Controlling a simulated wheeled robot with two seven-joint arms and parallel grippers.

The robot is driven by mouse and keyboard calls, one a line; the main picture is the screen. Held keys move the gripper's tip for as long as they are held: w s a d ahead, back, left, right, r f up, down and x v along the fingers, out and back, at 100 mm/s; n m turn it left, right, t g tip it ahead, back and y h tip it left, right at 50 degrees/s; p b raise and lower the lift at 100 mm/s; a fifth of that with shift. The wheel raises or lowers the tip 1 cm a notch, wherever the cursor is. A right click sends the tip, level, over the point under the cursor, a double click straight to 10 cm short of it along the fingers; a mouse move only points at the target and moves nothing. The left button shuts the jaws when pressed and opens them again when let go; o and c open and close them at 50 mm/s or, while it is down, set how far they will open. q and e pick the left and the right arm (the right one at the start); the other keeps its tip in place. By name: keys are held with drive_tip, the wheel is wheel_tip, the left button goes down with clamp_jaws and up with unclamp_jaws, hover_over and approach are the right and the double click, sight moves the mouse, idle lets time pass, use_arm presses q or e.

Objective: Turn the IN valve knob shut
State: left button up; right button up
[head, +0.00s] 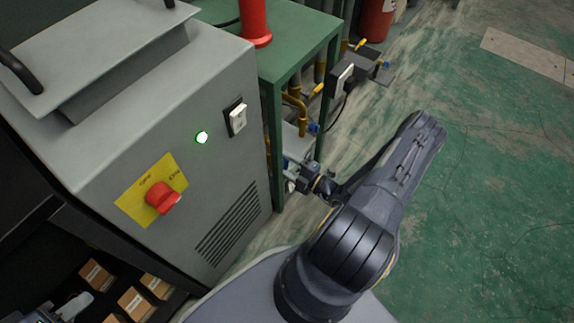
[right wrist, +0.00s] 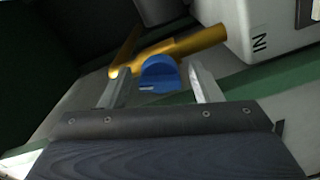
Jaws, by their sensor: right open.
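The blue IN valve knob (right wrist: 159,73) shows in the right wrist view, beside a yellow pipe (right wrist: 185,50) and a pale housing (right wrist: 275,22) marked IN. My right gripper (right wrist: 163,85) is open, with one finger on each side of the knob. Whether the fingers touch it I cannot tell. In the head view my right arm reaches to the green frame, and its gripper (head: 296,172) is small and partly hidden among the fittings there. My left gripper (head: 68,307) shows only in part at the bottom left corner, and its jaws are unclear.
A green table (head: 290,40) carries a red cylinder (head: 254,20). Small boxes (head: 136,304) sit at the lower left. The green floor (head: 490,200) at right is clear.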

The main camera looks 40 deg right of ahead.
drive_tip(key=shift+c, duration=0.4)
drive_tip(key=c, duration=0.9)
drive_tip(key=shift+r+n+p, duration=0.1)
drive_tip(key=shift+n+p, duration=0.35)
drive_tip(key=shift+n, duration=1.55)
drive_tip(key=o, duration=1)
